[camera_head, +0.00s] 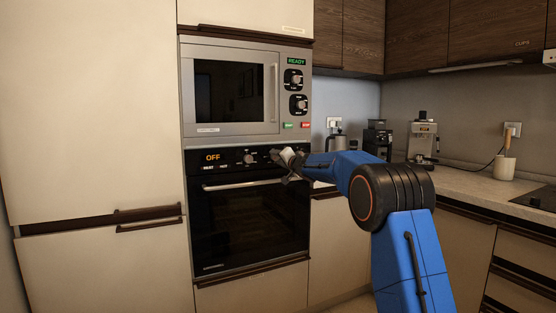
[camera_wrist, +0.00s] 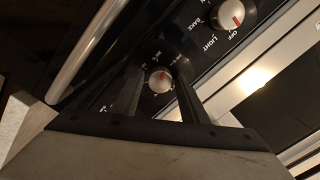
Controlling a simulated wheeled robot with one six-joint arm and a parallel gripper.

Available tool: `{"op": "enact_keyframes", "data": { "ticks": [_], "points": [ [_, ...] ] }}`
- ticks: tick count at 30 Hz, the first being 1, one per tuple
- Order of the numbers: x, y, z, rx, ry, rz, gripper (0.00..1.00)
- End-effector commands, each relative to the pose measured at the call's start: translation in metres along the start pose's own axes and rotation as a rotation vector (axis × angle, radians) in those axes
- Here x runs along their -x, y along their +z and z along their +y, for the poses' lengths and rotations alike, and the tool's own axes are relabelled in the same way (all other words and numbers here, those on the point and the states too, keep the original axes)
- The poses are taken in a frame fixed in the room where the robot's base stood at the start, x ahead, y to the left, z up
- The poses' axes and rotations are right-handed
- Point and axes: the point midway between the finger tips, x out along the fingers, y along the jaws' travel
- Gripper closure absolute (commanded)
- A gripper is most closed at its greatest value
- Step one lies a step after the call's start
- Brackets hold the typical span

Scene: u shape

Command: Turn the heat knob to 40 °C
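The oven (camera_head: 250,225) is built into the cabinet under the microwave. Its display reads OFF in orange. A round silver knob (camera_head: 249,158) shows on its control panel. My gripper (camera_head: 287,160) is at the panel's right part and covers what is behind it. In the wrist view, a silver knob with a red mark (camera_wrist: 160,80), apparently the heat knob, sits between the two dark fingers of my gripper (camera_wrist: 158,68). The fingers stand apart with small gaps beside the knob. Its small labels are too small to read. Another knob (camera_wrist: 231,17) has OFF, LIGHT and BAKE labels.
The oven door handle (camera_head: 243,184) runs just below the panel. The microwave (camera_head: 230,95) above shows READY and has two knobs. A counter (camera_head: 470,185) with a coffee machine (camera_head: 422,142) lies to the right. Pale tall cabinets stand on the left.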

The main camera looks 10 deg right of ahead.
Motion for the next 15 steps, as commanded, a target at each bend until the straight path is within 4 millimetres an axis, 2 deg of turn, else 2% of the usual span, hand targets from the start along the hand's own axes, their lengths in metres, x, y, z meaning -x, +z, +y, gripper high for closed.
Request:
{"op": "enact_keyframes", "data": {
  "ticks": [1, 3, 4, 15],
  "points": [
    [0.0001, 0.0000, 0.0000, 0.000, 0.000, 0.000, 0.74],
    [0.0001, 0.0000, 0.0000, 0.000, 0.000, 0.000, 0.90],
    [0.0001, 0.0000, 0.0000, 0.000, 0.000, 0.000, 0.93],
    [0.0001, 0.0001, 0.0002, 0.050, 0.002, -0.001, 0.93]
  ]
}}
